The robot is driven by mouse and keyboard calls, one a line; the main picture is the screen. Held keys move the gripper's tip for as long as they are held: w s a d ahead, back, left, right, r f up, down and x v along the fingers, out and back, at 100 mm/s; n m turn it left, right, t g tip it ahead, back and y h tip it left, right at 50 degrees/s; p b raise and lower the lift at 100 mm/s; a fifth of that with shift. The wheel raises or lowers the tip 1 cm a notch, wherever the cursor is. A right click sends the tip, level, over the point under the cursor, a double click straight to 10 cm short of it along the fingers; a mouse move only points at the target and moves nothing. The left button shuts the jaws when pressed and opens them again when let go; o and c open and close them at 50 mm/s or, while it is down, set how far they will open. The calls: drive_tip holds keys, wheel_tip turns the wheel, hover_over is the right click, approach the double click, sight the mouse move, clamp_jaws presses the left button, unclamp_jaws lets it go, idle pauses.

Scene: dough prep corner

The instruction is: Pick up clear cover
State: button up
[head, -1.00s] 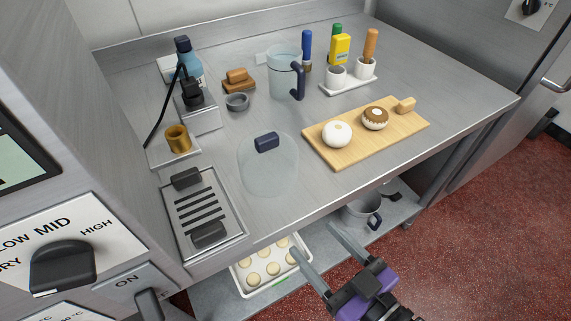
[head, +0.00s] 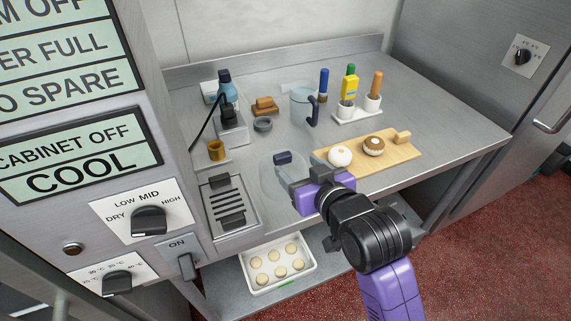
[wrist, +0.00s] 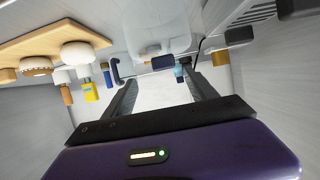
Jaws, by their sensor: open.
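A wooden board (head: 400,153) with a white dough ball (head: 340,156) and a brown-topped bun (head: 373,146) lies right of the cover. A clear pitcher (head: 300,106) stands behind. A slotted metal plate (head: 230,204) is at the left. A tray of dough balls (head: 277,265) sits below.

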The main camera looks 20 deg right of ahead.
sight(284, 156)
drive_tip(key=x, duration=0.5)
drive_tip(key=p+x, duration=0.1)
drive_tip(key=x, duration=0.2)
drive_tip(key=shift+w+a+r, duration=0.1)
drive_tip(key=shift+a+r, duration=0.1)
drive_tip(key=shift+a, duration=0.2)
drive_tip(key=shift+c, duration=0.3)
clamp_jaws()
